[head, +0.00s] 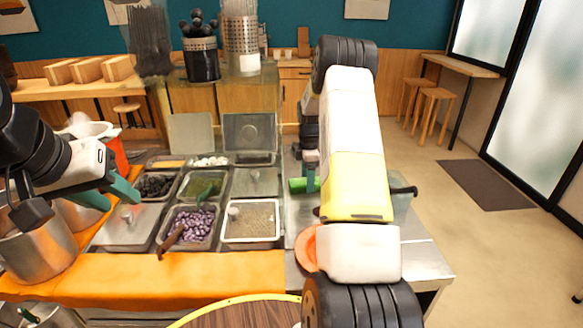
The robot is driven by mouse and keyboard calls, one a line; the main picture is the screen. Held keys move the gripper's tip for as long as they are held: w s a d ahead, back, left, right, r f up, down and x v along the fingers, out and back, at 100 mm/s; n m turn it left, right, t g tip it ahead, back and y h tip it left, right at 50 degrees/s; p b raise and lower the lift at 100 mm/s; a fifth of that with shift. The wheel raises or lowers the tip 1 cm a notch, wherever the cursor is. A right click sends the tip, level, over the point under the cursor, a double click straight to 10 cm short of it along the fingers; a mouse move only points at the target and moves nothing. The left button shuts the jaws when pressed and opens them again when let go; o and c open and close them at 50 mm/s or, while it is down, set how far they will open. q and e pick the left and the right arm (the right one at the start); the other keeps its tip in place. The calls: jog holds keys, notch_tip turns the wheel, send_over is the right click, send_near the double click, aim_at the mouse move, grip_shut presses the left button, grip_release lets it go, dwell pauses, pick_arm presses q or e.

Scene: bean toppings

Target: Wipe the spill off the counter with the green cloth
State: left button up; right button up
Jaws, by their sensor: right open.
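A bright green item (297,185), possibly the green cloth, lies on the metal counter right of the topping pans; it is small and partly hidden. My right gripper (309,178) is open right beside it, fingers pointing down; I cannot tell whether it touches. My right arm covers much of the counter there. My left gripper (108,196) is over the left side of the pans, near a metal pot, with its teal fingers apart and nothing between them. I cannot make out a spill; the arm may hide it.
Topping pans, one with purple beans (188,226), fill the middle of the counter. A brown handle (171,241) sticks out toward the orange front strip (190,282). A metal pot (38,247) stands at left. An orange round dish (304,248) is partly behind my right arm.

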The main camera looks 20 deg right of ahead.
jog(key=c, duration=1.1)
jog(key=shift+r, duration=2.5)
jog(key=o, duration=0.5)
jog(key=shift+c, duration=0.2)
jog(key=c, duration=0.4)
